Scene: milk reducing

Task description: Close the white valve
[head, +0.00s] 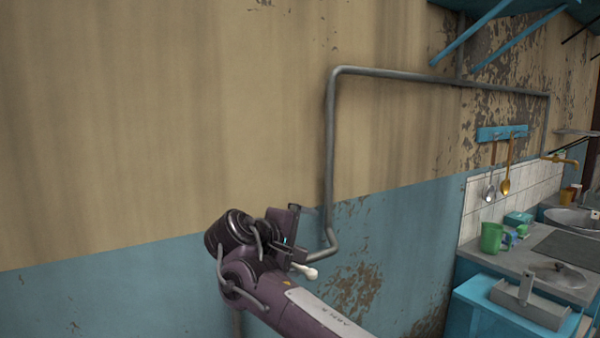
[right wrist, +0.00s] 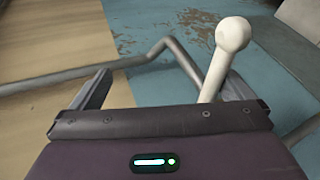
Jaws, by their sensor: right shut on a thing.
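The white valve shows as a white lever with a round knob end (head: 307,272) on the pipe at the lower middle of the head view. In the right wrist view the lever (right wrist: 220,62) sticks up beside the right-hand finger, its knob pointing away from the palm. My right gripper (head: 305,246) is at the pipe's lower bend, shut on the white valve. Its fingers stand well apart in the right wrist view (right wrist: 168,88). The valve body is hidden behind the gripper. My left gripper is not in view.
A grey pipe (head: 330,150) runs up the wall from the valve and then right. At the right are a counter with a green mug (head: 491,238), a sink (head: 575,221) and hanging ladles (head: 506,180). The wall left of the gripper is bare.

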